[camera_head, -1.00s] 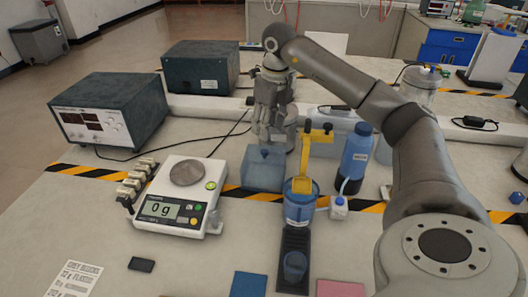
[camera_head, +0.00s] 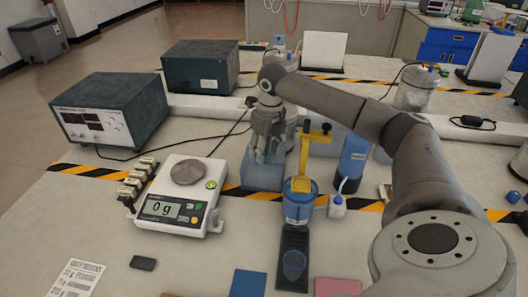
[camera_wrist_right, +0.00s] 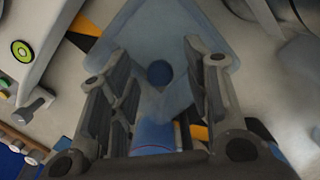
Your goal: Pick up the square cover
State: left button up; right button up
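The square cover (camera_head: 262,178) is a translucent blue square piece with a small round dark-blue knob. It rests on the bench between the scale and the blue cup. In the right wrist view the cover (camera_wrist_right: 185,35) lies beneath my fingers, turned at an angle, with its knob between them. My right gripper (camera_head: 264,152) is just above the cover, pointing down; it also shows in the right wrist view (camera_wrist_right: 160,90). Its two fingers are apart, one on each side of the knob, with visible gaps. The fingers partly hide the cover in the head view. My left gripper is not in view.
A scale (camera_head: 181,196) reading 0 g stands close left of the cover. A blue cup (camera_head: 298,210) with a yellow piece stands close in front right. A blue bottle (camera_head: 354,160) is farther right. A dark instrument box (camera_head: 110,115) stands at left.

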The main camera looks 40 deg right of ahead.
grip_shut()
jog(key=shift+r, duration=0.1)
